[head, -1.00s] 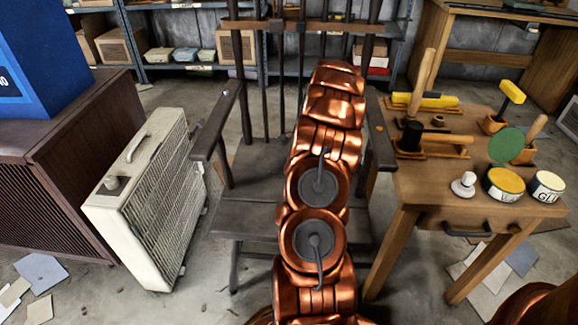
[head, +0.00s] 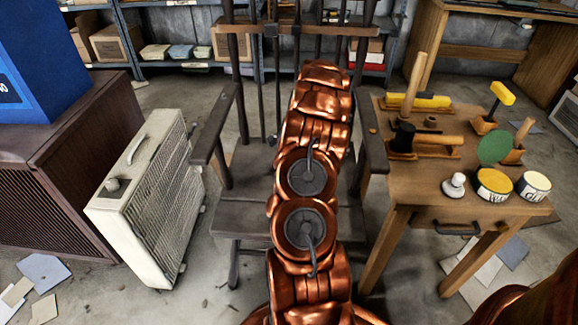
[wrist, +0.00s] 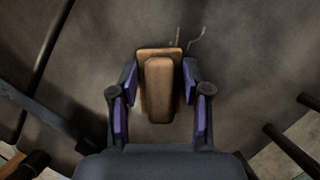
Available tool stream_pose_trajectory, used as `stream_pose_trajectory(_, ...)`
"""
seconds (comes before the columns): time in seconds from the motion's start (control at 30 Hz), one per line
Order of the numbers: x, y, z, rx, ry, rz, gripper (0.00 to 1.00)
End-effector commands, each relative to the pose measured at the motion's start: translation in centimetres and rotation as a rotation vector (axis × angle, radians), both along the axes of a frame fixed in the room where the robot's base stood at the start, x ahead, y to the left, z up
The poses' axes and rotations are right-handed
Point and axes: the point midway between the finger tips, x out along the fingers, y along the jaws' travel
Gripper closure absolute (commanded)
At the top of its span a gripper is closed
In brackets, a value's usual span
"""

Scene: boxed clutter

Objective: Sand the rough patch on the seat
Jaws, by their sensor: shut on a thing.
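The dark wooden chair stands ahead in the head view, its seat (head: 252,168) partly covered by my arm. In the wrist view, the brown seat (wrist: 245,75) fills most of the background. My gripper (wrist: 158,76) is shut on a tan sanding block (wrist: 159,92), with a finger on each side. The block is over the seat; whether it touches the surface is unclear. Pale curved scratch marks (wrist: 195,40) show just beyond the block's far end. The rough patch's full extent is hidden or unclear. My gripper and the block are hidden in the head view.
The chair's left armrest (head: 213,125) and right armrest (head: 371,135) flank my arm, with spindles behind. A workbench (head: 400,188) with a mallet (head: 430,140), tins and brushes stands close on the right. A white heater (head: 145,205) stands on the left.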

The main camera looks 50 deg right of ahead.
Motion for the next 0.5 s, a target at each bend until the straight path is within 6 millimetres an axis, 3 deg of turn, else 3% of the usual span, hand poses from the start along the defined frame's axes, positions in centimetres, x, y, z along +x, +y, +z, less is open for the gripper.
stream_pose_trajectory(0.5, 2.2, 1.7, -0.1, 0.005, 0.002, 0.002, 1.00)
